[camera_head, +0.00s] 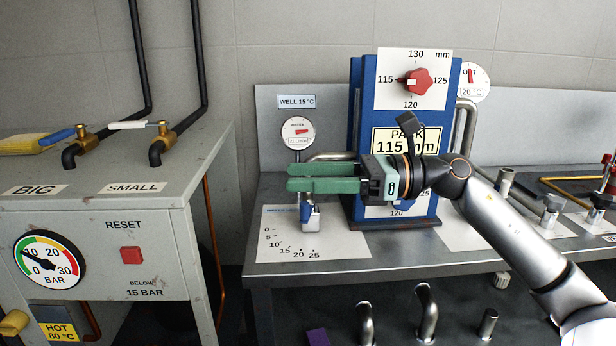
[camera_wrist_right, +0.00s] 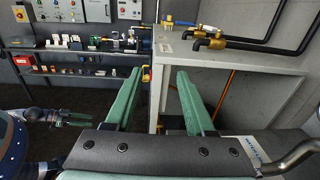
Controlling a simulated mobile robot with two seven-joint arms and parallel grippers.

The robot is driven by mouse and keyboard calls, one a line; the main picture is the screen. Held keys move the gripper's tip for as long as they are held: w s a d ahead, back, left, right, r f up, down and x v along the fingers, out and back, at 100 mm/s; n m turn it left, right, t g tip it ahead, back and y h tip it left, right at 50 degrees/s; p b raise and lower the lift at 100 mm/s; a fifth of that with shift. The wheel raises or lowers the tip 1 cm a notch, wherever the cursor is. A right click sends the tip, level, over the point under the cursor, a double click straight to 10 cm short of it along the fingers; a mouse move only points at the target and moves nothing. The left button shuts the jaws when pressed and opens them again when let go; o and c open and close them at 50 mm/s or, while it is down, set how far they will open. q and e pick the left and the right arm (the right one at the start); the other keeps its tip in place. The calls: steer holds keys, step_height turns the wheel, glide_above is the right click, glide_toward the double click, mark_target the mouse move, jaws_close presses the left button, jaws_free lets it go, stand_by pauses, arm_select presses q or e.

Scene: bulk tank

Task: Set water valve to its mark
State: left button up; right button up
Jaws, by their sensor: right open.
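The water valve (camera_head: 311,217) is a small metal fitting with a blue part, on a white scale plate (camera_head: 345,245) marked 0 to 25 on the bench. My right gripper (camera_head: 288,178) is open and empty. Its green fingers point left above the valve and hide its upper part. A round water gauge (camera_head: 298,132) with a red mark is on the wall panel behind. In the right wrist view the open right fingers (camera_wrist_right: 157,85) have nothing between them, and the scale plate (camera_wrist_right: 246,148) shows at lower right. My left gripper (camera_wrist_right: 72,119) shows small at left there.
A blue stand (camera_head: 357,100) with a red knob (camera_head: 415,82) rises behind my right gripper. A grey cabinet (camera_head: 190,230) with brass valves and black pipes stands to the left. A bent metal pipe (camera_head: 330,157) runs behind the fingers. The front of the scale plate is clear.

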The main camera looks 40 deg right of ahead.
steer(key=shift+s+a+r, duration=0.25)
steer(key=shift+s+a, duration=0.1)
steer(key=shift+s, duration=0.1)
